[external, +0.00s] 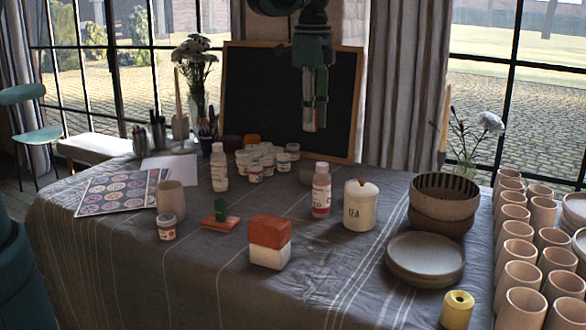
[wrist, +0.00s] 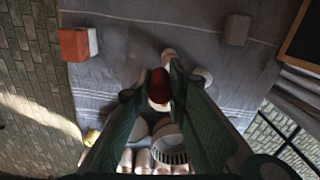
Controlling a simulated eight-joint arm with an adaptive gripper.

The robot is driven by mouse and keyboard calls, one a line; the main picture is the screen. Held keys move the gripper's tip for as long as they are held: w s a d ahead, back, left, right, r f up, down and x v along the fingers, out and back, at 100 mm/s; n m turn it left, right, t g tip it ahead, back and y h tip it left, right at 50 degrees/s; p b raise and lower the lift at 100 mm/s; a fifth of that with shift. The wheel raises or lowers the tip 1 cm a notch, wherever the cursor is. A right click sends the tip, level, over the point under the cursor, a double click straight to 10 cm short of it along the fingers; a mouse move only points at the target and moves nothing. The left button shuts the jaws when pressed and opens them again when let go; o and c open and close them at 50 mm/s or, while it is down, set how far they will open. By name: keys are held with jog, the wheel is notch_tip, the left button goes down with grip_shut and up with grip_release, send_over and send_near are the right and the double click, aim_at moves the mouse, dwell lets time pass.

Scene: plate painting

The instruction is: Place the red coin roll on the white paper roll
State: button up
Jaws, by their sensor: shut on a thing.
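My gripper (external: 314,122) hangs high over the table in front of the blackboard. Its fingers are shut on a slim red and whitish thing, which looks like the red coin roll (external: 309,118). In the wrist view, the red end of the roll (wrist: 160,82) shows between the two fingers (wrist: 160,90), with a whitish part below it. The fingers hide much of it.
Several cups (external: 520,286) line the right. The front-middle cloth (external: 330,285) is clear.

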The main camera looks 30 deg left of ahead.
jog(key=w+d+f+p, duration=0.15)
jog(key=w+d, duration=0.25)
jog(key=w, duration=0.4)
jog(key=w+d+f+p, duration=0.1)
jog(key=w+d+f, duration=0.15)
jog(key=w, duration=0.45)
jog(key=shift+w+d+f, duration=0.1)
jog(key=shift+d+f, duration=0.1)
jog(key=shift+f, duration=1)
jog(key=shift+d+f, duration=0.15)
jog(key=shift+f, duration=1.05)
jog(key=shift+f, duration=0.1)
jog(key=shift+f+b, duration=0.4)
jog(key=shift+f, duration=2.6)
jog(key=shift+f, duration=1.9)
jog(key=shift+f+b, duration=0.2)
jog(key=shift+b, duration=0.15)
jog(key=o, duration=1)
jog(key=shift+r, duration=0.1)
